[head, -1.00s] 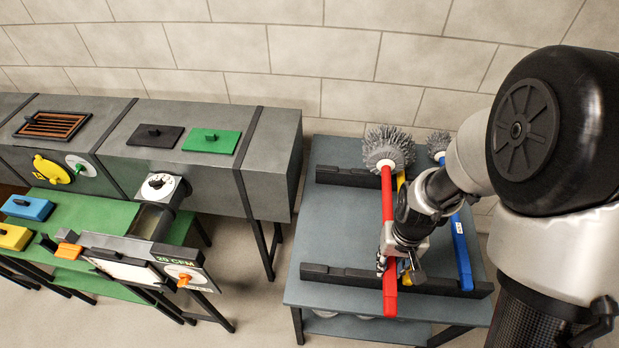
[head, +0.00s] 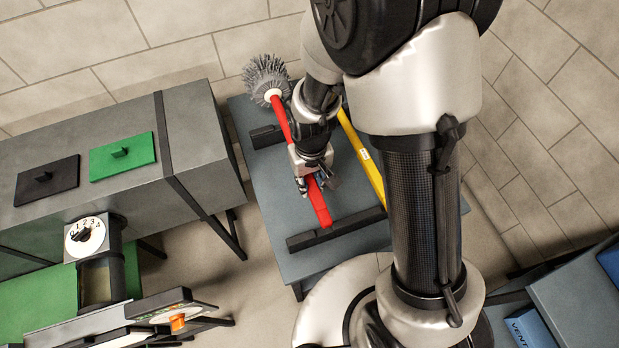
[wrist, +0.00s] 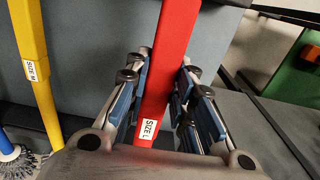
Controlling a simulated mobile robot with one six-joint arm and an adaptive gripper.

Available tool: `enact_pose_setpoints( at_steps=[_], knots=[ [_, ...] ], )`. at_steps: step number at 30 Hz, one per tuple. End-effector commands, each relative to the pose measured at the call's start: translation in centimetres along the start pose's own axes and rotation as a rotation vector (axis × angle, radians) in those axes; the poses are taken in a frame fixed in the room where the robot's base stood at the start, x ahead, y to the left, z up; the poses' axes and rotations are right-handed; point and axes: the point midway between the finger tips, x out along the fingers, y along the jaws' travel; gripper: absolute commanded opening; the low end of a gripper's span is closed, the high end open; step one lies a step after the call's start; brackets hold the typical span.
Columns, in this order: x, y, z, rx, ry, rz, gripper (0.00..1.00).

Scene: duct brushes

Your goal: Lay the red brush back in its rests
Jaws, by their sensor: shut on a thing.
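The red brush (head: 281,119) has a round grey bristle head at the back and a long red handle. My gripper (head: 312,185) is shut on the handle near its front end. In the wrist view, the blue finger pads of my gripper (wrist: 165,95) stand on both sides of the red handle (wrist: 174,50), which bears a "SIZE L" label. The rests are a black back bar (head: 265,137) and a black front bar (head: 305,241) on the grey table (head: 250,170).
A yellow brush (head: 365,160) lies to the right, its handle labelled "SIZE M" in the wrist view (wrist: 40,95). A blue brush (wrist: 7,148) shows at the wrist view's left edge. A grey duct (head: 190,130) stands left of the table. My arm hides the table's right part.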

Motion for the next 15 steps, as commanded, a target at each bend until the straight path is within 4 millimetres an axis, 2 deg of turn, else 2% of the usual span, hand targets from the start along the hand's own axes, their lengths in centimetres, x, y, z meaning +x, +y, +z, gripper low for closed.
enact_pose_setpoints(
  at_steps=[1, 15],
  knots=[
    [0.9, 0.0, 0.0, 0.0, 0.0, 0.0, 0.0],
    [5.6, 0.0, 0.0, 0.0, 0.0, 0.0, 0.0]
  ],
)
